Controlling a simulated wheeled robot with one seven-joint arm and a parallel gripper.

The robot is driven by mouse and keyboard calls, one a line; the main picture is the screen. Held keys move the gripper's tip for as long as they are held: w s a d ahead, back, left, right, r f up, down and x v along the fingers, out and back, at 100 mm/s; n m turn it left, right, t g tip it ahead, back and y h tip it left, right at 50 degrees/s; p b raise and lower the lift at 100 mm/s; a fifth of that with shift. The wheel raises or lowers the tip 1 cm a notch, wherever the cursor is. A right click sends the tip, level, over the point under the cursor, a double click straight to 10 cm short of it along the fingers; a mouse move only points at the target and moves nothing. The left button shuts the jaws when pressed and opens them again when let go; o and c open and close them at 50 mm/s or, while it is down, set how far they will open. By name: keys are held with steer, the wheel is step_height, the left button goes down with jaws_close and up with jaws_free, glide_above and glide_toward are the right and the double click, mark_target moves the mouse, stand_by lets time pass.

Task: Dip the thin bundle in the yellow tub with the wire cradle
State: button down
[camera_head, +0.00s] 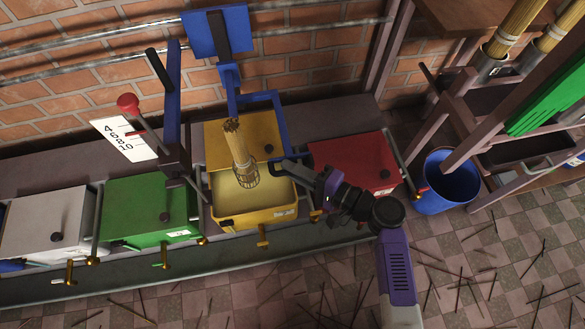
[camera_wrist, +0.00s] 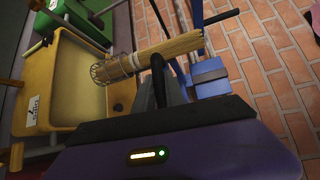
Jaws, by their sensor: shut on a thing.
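The yellow tub (camera_head: 252,217) stands in the row of boxes, its inside pale and open to view. The thin bundle (camera_head: 236,143) of tan sticks stands tilted in the wire cradle (camera_head: 246,181), over the tub's opening; whether its lower end touches the contents is not clear. In the wrist view the bundle (camera_wrist: 172,48) has a pale band, and its end is inside the cradle (camera_wrist: 107,71). My gripper (camera_head: 285,168) is to the right of the bundle, shut on a dark handle (camera_wrist: 157,63) beside it. The fingertips partly hide this contact.
A blue frame (camera_head: 281,125) rises just behind the tub. Closed green (camera_head: 150,208), white (camera_head: 48,220) and red (camera_head: 352,160) boxes flank it. A blue bucket (camera_head: 447,185) and a rack with thicker bundles (camera_head: 521,27) stand to the right. Sticks litter the floor.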

steer(key=shift+f, duration=0.2)
stand_by(0.6)
step_height(320, 180, down, 16)
steer(key=b, duration=1.3)
steer(key=shift+r+b, duration=0.25)
steer(key=shift+b, duration=0.05)
steer(key=shift+s, duration=0.15)
steer(key=c, duration=1.4)
jaws_free()
steer(key=shift+f, duration=0.1)
steer(key=shift+p+v, duration=1.15)
steer(key=shift+v, duration=2.75)
